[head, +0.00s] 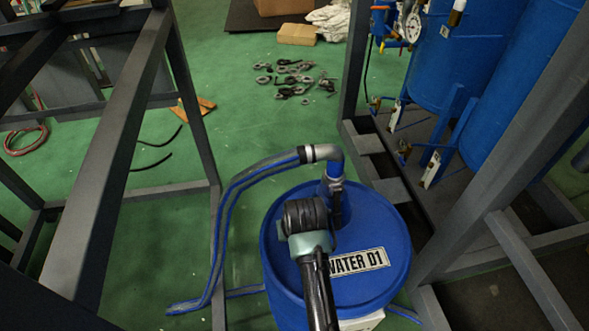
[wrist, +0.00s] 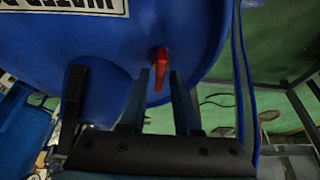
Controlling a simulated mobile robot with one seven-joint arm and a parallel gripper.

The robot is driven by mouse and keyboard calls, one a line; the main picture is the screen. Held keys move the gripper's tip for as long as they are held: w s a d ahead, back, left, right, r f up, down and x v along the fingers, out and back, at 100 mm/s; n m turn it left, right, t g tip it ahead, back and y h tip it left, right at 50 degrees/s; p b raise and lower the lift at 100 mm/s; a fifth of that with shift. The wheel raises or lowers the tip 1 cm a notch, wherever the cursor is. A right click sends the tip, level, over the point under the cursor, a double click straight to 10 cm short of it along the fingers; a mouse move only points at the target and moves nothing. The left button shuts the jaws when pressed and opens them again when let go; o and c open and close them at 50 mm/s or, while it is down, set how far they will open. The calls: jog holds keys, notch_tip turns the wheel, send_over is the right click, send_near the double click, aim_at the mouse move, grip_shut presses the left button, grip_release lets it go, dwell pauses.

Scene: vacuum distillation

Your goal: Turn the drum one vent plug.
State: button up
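The blue drum (head: 385,225) stands upright, with a "WATER D1" label (head: 357,263) on its lid. In the wrist view the drum top (wrist: 115,40) fills the upper left, with a small red vent plug (wrist: 160,63) near its edge. My gripper (wrist: 159,84) is open and empty, its two dark fingers pointing at the plug. The plug shows between and just beyond the fingertips; I cannot tell if they touch it. In the head view my arm's end covers part of the lid, and the plug and fingertips are hidden there.
A grey elbow pipe (head: 325,153) rises from the lid, with a blue-striped hose (head: 232,205) running left to the floor. Grey steel frames (head: 118,145) stand on both sides. Blue tanks (head: 450,50) are at right. Loose fittings (head: 290,77) lie on the green floor behind.

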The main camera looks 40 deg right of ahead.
grip_shut()
jog(key=n+p, duration=0.1)
jog(key=n, duration=0.1)
jog(key=n+y+p, duration=0.1)
jog(key=p, duration=0.1)
jog(key=shift+d+r+n+t, duration=0.2)
jog(key=shift+n+t, duration=0.1)
jog(key=shift+n, duration=0.1)
jog(key=n+y, duration=0.1)
jog(key=n, duration=0.1)
jog(key=n+y, duration=0.1)
jog(key=n, duration=0.1)
jog(key=shift+d+f+n+p, duration=0.1)
jog(key=shift+f+n+p, duration=0.1)
jog(key=shift+n+p, duration=0.1)
jog(key=n+y+b, duration=0.1)
jog(key=n, duration=0.1)
jog(key=n+g+y+b, duration=0.1)
jog(key=n, duration=0.2)
jog(key=shift+w+d+f, duration=0.1)
jog(key=shift+w, duration=0.05)
jog(key=n+g+b, duration=0.1)
jog(key=n+b, duration=0.1)
jog(key=n+g+y+b, duration=0.1)
jog(key=n, duration=0.2)
jog(key=shift+n+b, duration=0.3)
jog(key=shift+b, duration=0.1)
